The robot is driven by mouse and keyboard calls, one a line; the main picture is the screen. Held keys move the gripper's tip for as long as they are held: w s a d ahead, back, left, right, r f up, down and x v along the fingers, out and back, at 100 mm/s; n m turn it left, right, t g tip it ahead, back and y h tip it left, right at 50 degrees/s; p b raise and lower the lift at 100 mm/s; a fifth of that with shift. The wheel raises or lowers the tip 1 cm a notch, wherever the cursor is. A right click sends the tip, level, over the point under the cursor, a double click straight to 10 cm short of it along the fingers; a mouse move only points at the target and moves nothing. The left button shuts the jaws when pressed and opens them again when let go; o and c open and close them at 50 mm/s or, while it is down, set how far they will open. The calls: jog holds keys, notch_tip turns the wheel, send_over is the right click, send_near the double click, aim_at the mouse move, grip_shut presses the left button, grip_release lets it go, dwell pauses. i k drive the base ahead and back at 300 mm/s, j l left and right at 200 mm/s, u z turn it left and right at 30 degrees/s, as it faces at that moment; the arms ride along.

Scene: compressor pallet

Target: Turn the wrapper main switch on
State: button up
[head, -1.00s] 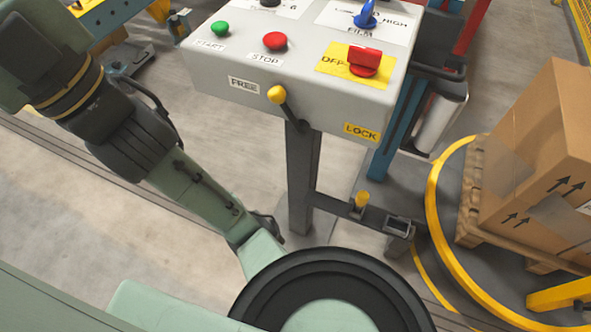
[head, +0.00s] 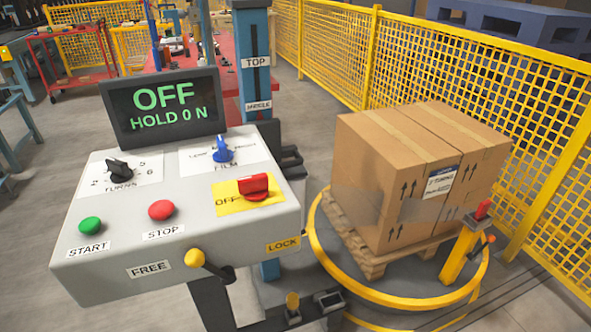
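The wrapper control box (head: 115,265) stands on a post at the left of the head view. Its red main switch (head: 254,187) sits on a yellow plate at the box's right side, with "OFF" readable to the left of the knob. The display (head: 163,108) behind the box reads "OFF" and "HOLD 0 N". My gripper is not in view, and no part of my arm shows now.
The box also carries a green start button (head: 90,226), a red stop button (head: 161,210), a black turns knob (head: 120,169), a blue film knob (head: 222,150) and a yellow-tipped lever (head: 195,258). Cartons (head: 385,150) stand on a pallet (head: 372,262) at right, before a yellow fence (head: 470,75).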

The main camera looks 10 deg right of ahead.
aim_at(253, 187)
jog(key=j+z, duration=0.1)
jog(key=z, duration=0.35)
jog(key=j+z, duration=0.1)
jog(key=z, duration=0.8)
jog(key=k+j, duration=0.3)
jog(key=i+j, duration=0.1)
jog(key=i, duration=0.4)
